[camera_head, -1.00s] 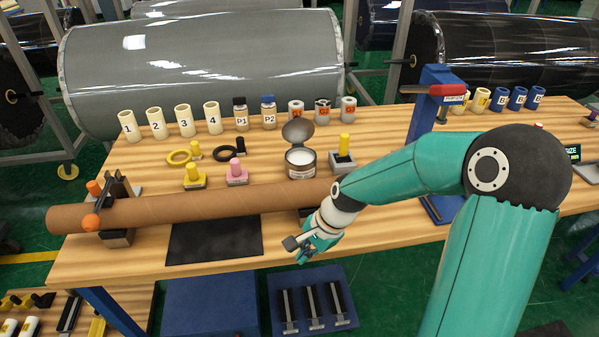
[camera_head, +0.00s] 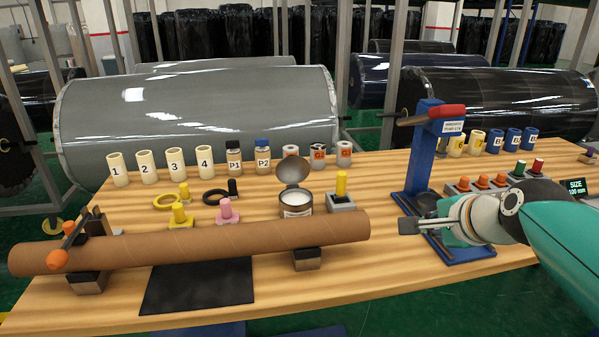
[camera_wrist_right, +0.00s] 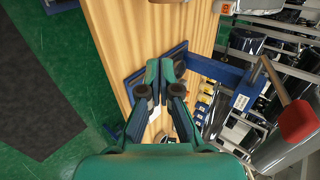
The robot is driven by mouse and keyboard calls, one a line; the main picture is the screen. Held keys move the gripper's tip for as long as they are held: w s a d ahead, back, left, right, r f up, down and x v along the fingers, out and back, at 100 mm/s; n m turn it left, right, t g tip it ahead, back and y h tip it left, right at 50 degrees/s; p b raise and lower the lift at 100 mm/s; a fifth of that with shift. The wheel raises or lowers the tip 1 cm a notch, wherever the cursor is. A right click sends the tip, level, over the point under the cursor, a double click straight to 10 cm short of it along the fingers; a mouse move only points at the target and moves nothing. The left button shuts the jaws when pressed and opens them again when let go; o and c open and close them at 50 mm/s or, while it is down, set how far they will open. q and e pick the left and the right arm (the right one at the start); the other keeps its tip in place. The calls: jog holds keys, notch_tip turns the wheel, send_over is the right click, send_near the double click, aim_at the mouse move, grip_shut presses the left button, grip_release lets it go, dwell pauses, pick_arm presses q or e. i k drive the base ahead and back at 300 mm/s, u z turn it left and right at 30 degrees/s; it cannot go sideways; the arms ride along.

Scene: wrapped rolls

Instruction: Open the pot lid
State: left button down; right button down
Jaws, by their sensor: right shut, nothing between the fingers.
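The pot (camera_head: 297,205) is a small round metal can with white contents, standing on the table behind the cardboard tube. Its grey round lid (camera_head: 293,172) stands tilted up at the pot's back edge, so the pot is open. My right gripper (camera_head: 408,226) is to the right of the pot, clear of it, in front of the blue press stand. In the right wrist view the right gripper (camera_wrist_right: 165,68) has its fingers together with nothing between them. The pot cannot be made out in that view. My left gripper is not in view.
A long cardboard tube (camera_head: 200,245) lies on supports along the front. The blue press (camera_head: 424,150) with a red handle (camera_head: 447,111) stands close to my right gripper. Yellow (camera_head: 181,216) and pink (camera_head: 227,211) stamp-like pieces sit left of the pot. Numbered cups line the back.

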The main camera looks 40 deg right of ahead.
aim_at(292, 170)
jog(key=i, duration=1)
jog(key=u, duration=0.05)
